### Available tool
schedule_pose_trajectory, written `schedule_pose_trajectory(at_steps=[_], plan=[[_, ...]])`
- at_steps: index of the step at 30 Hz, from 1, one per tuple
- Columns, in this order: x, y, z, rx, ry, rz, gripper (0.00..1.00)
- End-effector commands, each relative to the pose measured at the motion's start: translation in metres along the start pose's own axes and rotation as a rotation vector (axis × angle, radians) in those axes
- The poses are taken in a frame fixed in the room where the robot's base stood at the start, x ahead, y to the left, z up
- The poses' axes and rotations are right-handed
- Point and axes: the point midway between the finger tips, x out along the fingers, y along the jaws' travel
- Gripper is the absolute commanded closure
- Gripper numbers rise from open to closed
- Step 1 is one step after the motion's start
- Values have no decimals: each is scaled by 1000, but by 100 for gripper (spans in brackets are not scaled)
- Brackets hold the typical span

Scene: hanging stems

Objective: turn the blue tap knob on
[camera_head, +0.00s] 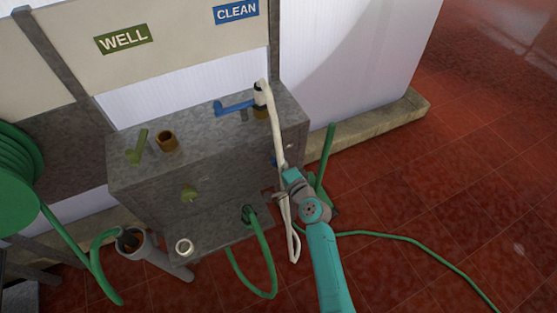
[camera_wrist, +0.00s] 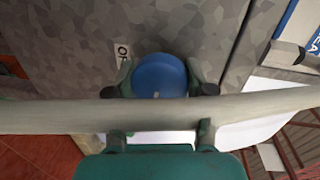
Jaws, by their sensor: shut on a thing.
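The blue tap knob (camera_wrist: 159,75) is round and sits on the grey stone face, with a white label beside it, partly covered. In the head view a small bit of the blue knob (camera_head: 275,161) shows beside the hanging cream hose. My gripper (camera_wrist: 161,86) has a finger on each side of the knob and is shut on it. The knob's pointer cannot be made out.
The cream hose (camera_wrist: 50,119) crosses in front of my fingers; in the head view it hangs from the spout by the blue lever (camera_head: 235,107). A green knob (camera_head: 188,193) is on the block's front. Green hose (camera_head: 410,240) lies on the red floor.

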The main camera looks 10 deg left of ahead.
Motion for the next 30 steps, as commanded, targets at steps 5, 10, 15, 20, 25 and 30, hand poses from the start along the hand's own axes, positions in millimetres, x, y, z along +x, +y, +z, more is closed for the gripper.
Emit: schedule_pose_trajectory(at_steps=[5, 10, 15, 20, 25, 30], plan=[[0, 1, 1, -86, 11, 6, 82], [0, 1, 1, -137, 18, 9, 82], [0, 2, 1, -158, 21, 10, 82], [0, 2, 1, -162, 21, 10, 82], [0, 2, 1, -161, 21, 10, 82], [0, 2, 1, -160, 22, 10, 21]])
